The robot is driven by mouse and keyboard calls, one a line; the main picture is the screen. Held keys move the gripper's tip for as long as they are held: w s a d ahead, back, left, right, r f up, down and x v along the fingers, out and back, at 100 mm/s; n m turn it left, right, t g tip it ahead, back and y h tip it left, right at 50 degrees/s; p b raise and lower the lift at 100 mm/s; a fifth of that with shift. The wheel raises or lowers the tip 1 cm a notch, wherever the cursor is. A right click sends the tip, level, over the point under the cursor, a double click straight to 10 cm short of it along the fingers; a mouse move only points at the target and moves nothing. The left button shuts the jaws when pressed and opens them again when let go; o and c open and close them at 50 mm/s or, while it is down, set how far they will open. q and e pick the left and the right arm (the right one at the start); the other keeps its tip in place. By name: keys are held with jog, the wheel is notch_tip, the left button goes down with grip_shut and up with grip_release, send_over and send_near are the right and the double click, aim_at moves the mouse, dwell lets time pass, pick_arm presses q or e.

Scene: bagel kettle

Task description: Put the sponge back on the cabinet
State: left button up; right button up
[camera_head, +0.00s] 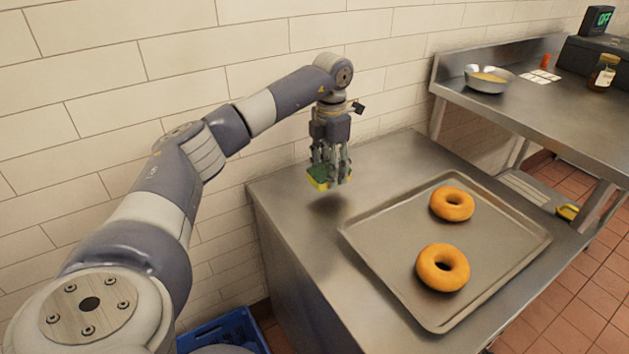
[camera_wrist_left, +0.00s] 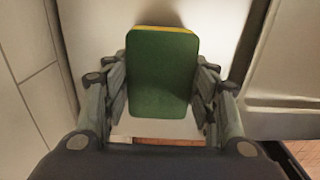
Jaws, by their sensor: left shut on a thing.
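The sponge (camera_head: 318,179) is yellow with a green side. My left gripper (camera_head: 329,172) is shut on it and holds it above the back left part of the steel cabinet top (camera_head: 290,205). A shadow lies on the cabinet top below, so the sponge appears raised off the surface. In the left wrist view the sponge (camera_wrist_left: 160,75) shows its green face between the two fingers, with a thin yellow edge at the top. My right gripper is in neither view.
A metal tray (camera_head: 390,225) with two bagels (camera_head: 443,267) sits on the cabinet top, right of the gripper. A tiled wall (camera_head: 200,45) is close behind. A steel table (camera_head: 540,110) with a bowl (camera_head: 488,80) and a jar (camera_head: 603,73) stands at right. A blue crate (camera_head: 225,332) is on the floor.

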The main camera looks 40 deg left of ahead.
aim_at(314, 167)
pick_arm(q)
jog(key=s+a, duration=0.2)
jog(key=a, duration=0.1)
jog(key=shift+f, duration=0.55)
jog(key=shift+f+b, duration=0.45)
jog(key=shift+f, duration=0.95)
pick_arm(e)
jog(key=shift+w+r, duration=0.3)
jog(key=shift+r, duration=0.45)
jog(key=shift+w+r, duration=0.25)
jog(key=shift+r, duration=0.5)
pick_arm(q)
jog(key=shift+f, duration=0.1)
jog(key=o, duration=1)
